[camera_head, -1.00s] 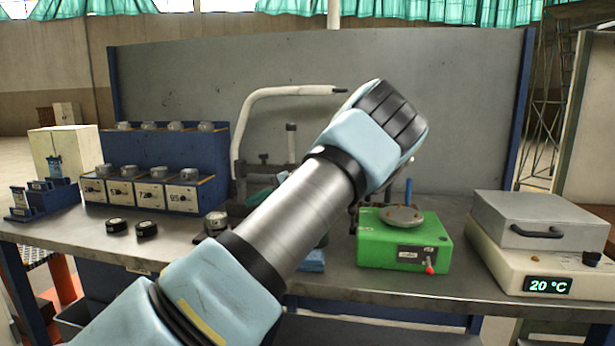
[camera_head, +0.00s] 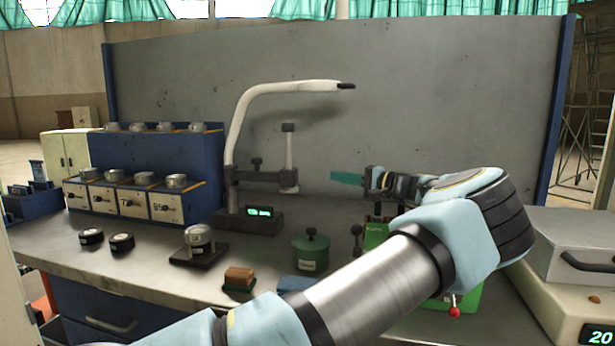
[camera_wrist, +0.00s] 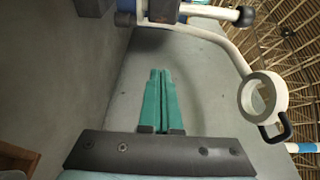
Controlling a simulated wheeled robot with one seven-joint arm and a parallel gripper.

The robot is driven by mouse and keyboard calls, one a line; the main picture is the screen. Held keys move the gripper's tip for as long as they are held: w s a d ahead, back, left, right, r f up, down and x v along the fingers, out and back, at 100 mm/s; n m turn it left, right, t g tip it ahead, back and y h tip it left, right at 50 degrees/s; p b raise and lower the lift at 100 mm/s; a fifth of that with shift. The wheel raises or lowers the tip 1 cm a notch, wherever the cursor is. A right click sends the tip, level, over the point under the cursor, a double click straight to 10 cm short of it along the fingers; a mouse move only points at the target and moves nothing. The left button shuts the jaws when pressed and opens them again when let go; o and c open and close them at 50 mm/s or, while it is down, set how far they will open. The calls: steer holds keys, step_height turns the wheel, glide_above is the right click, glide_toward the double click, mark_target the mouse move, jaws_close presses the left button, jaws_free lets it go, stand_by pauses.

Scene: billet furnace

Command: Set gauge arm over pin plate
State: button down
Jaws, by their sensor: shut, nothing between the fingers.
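The gauge stand has a dark base with a lit green display (camera_head: 262,212). Its white curved gauge arm (camera_head: 285,88) rises from the post and reaches right, ending in a dark handle. In the wrist view the gauge arm (camera_wrist: 222,45) ends in a white ring with a black handle, right of my fingers. My gripper (camera_head: 347,178) is shut and empty, pointing left below the arm's end, apart from it. Its teal fingers lie together in the wrist view (camera_wrist: 164,100). A dark square plate (camera_head: 183,259) carries a metal puck; I cannot tell whether it is the pin plate.
A blue rack (camera_head: 155,160) with several metal pucks stands at the left. Two black discs (camera_head: 106,240), a brown block (camera_head: 239,277) and a green lidded pot (camera_head: 311,250) sit on the bench. A green box (camera_head: 470,298) and a heater unit (camera_head: 560,300) stand right. A grey panel (camera_head: 430,110) closes the back.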

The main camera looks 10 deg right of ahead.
steer(key=w+a+p, duration=0.4)
steer(key=a+p, duration=0.1)
steer(key=a, duration=0.3)
steer(key=shift+a, duration=0.4)
steer(key=shift+s, duration=0.15)
stand_by(0.3)
